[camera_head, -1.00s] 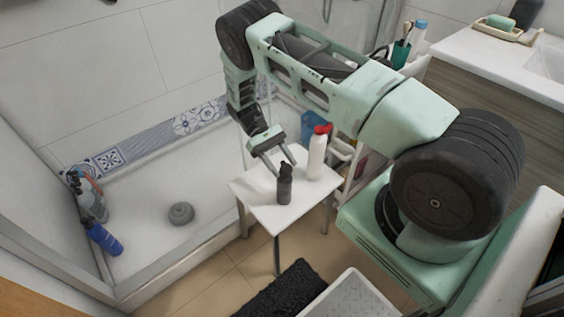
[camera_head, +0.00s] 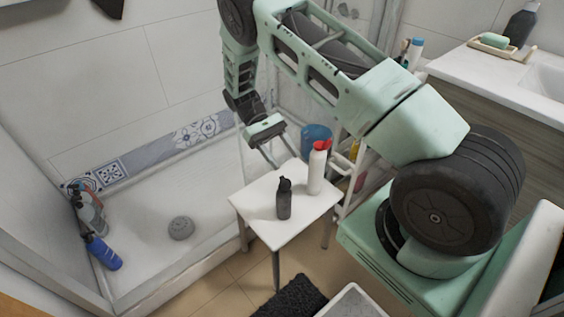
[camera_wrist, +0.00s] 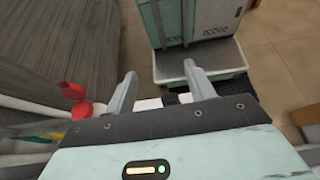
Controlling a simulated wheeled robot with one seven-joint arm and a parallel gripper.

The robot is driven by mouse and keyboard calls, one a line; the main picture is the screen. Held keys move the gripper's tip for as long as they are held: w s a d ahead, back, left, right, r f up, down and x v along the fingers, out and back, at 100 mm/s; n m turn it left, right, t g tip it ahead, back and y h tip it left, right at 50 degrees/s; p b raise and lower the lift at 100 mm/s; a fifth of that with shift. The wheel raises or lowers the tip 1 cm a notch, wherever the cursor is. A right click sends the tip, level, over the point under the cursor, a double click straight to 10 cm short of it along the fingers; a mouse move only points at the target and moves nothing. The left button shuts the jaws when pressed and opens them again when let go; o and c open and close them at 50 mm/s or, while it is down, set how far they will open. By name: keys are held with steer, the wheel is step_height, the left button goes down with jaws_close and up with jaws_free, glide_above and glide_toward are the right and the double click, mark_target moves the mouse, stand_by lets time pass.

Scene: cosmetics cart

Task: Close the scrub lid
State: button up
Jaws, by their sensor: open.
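A white bottle with a red flip lid (camera_head: 322,145) stands upright at the back right of a small white table. In the wrist view the red lid (camera_wrist: 75,95) looks raised at the left. A dark bottle (camera_head: 284,203) with a black top stands nearer the table's middle. I cannot tell from labels which bottle is the scrub. My gripper (camera_head: 287,161) is open and empty, above the table's back edge, behind the dark bottle and left of the white one. Its spread fingers also show in the wrist view (camera_wrist: 160,74), with a small dark shape (camera_wrist: 170,98) between them.
The white table (camera_head: 259,207) has clear room at its front and left. A shelf rack with a blue container (camera_head: 316,136) stands behind it. The shower tray (camera_head: 150,225) lies to the left, holding several bottles. A sink counter (camera_head: 480,75) is at the right.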

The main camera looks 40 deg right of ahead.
steer(key=shift+r, duration=0.15)
steer(key=shift+c, duration=0.7)
steer(key=shift+d, duration=0.1)
steer(key=s+d+r+t+h+p, duration=0.1)
steer(key=d+r+t+p, duration=0.1)
steer(key=d+t+p, duration=0.15)
steer(key=t+y+p, duration=0.1)
steer(key=t+p, duration=0.7)
steer(key=t, duration=0.1)
glide_toward(282, 177)
step_height(282, 177, down, 8)
steer(key=b, duration=0.2)
steer(key=shift+w+d+f+b, duration=0.1)
steer(key=shift+d+f+b, duration=0.1)
steer(key=shift+b, duration=0.2)
